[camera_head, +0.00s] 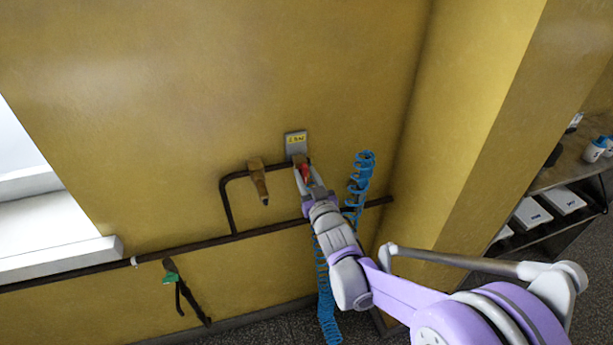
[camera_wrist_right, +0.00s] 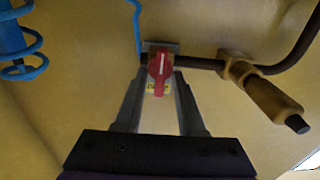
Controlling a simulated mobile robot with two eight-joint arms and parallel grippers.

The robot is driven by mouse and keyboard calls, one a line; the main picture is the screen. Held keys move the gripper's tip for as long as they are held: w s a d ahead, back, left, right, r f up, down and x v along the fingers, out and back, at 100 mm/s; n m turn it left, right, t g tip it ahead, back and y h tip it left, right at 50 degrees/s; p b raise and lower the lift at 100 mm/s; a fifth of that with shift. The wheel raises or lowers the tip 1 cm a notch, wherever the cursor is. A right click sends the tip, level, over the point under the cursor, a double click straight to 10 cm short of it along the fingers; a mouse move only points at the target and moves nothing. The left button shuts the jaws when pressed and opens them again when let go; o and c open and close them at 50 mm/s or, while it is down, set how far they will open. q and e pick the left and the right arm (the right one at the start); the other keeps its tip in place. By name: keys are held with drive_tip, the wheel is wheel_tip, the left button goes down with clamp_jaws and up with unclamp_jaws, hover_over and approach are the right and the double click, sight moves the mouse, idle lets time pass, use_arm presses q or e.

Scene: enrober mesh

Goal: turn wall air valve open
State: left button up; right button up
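The wall air valve has a red handle (camera_head: 306,172), seen on the dark pipe below a small grey plate with a yellow label (camera_head: 296,139). In the right wrist view the red handle (camera_wrist_right: 160,66) stands crosswise to the pipe. My right gripper (camera_head: 303,175) is at the valve, its two fingers (camera_wrist_right: 159,82) apart, one on each side of the handle. Narrow gaps seem to show beside the handle; I cannot tell whether a finger touches it. The gripper partly hides the valve in the head view. My left gripper is not in view.
A brass-coloured fitting (camera_head: 258,180) hangs from the pipe close to the left of the valve. A blue coiled hose (camera_head: 361,185) hangs close to the right. A wall corner and a shelf unit (camera_head: 560,175) stand farther right. A dark tool with green (camera_head: 172,275) hangs lower left.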

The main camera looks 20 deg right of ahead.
clamp_jaws()
drive_tip(key=m+b, duration=0.2)
drive_tip(key=m, duration=0.1)
drive_tip(key=shift+d+f+m, duration=0.1)
drive_tip(key=shift+f+m, duration=0.05)
drive_tip(key=shift+m, duration=0.25)
drive_tip(key=m+b, duration=0.2)
drive_tip(key=m, duration=0.5)
drive_tip(key=m+b, duration=0.3)
drive_tip(key=m, duration=0.4)
drive_tip(key=shift+d+f, duration=0.2)
drive_tip(key=o, duration=0.7)
unclamp_jaws()
drive_tip(key=shift+c, duration=0.2)
